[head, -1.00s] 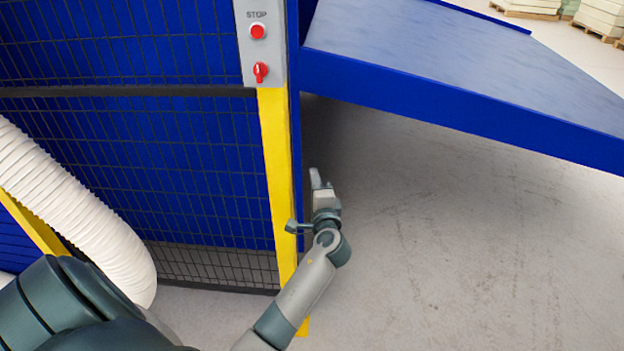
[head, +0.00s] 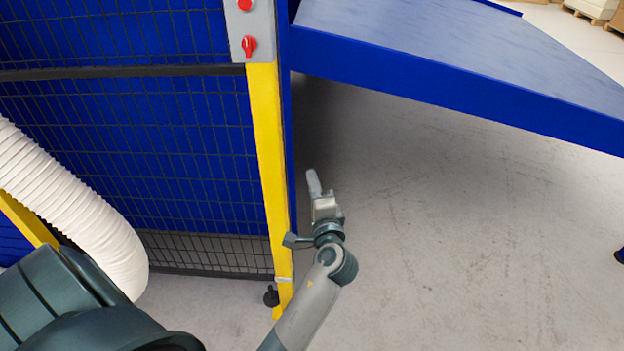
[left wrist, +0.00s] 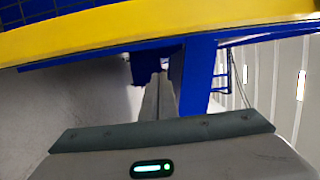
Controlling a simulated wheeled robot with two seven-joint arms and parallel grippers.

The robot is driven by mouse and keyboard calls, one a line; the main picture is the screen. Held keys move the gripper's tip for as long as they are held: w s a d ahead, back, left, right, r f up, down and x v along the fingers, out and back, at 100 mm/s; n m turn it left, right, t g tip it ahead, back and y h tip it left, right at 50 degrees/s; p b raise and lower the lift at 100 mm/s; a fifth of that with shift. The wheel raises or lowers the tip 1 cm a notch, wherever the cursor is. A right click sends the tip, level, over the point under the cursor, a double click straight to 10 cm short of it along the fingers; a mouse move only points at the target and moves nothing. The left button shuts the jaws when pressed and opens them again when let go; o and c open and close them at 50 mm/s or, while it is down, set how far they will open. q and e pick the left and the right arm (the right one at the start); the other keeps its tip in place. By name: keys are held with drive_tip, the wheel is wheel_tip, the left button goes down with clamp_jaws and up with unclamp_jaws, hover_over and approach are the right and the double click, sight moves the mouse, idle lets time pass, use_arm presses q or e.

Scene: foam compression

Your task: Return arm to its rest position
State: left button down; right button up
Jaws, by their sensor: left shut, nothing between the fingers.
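My left gripper (head: 313,183) is in the lower middle of the head view, above the concrete floor and just right of the yellow post. Its fingers are shut with nothing between them. In the left wrist view the closed fingers (left wrist: 159,98) point away from the camera, below a yellow beam and towards blue framework. My left forearm comes up from the bottom edge of the head view. My right gripper is not in view.
A yellow post (head: 268,165) with a grey switch panel (head: 252,20) stands close left of my gripper. Blue mesh fencing (head: 190,140) lies further left, with a white ribbed hose (head: 75,205). A blue table (head: 430,70) spans the upper right. The floor (head: 460,240) below it is clear.

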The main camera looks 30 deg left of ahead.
use_arm(q)
drive_tip(key=s+d+f+g+h, duration=0.1)
drive_tip(key=s+d+f+h, duration=0.3)
drive_tip(key=f, duration=0.7)
drive_tip(key=w+d+f+h, duration=0.1)
drive_tip(key=d+f+h, duration=0.3)
drive_tip(key=f, duration=0.7)
drive_tip(key=s+d+f+g+h, duration=0.1)
drive_tip(key=s+d+f+h, duration=0.1)
drive_tip(key=d+f, duration=0.65)
drive_tip(key=s+d+f+n+g+h, duration=0.1)
drive_tip(key=s+f+n+g+h, duration=0.1)
drive_tip(key=s+f, duration=1)
drive_tip(key=s+d+f+n+g+h, duration=0.1)
drive_tip(key=s+f+n, duration=0.3)
drive_tip(key=s+f, duration=0.8)
drive_tip(key=shift+s+d+n+g+h, duration=0.3)
drive_tip(key=shift+s+d+g+h, duration=0.15)
drive_tip(key=shift+d+h, duration=0.3)
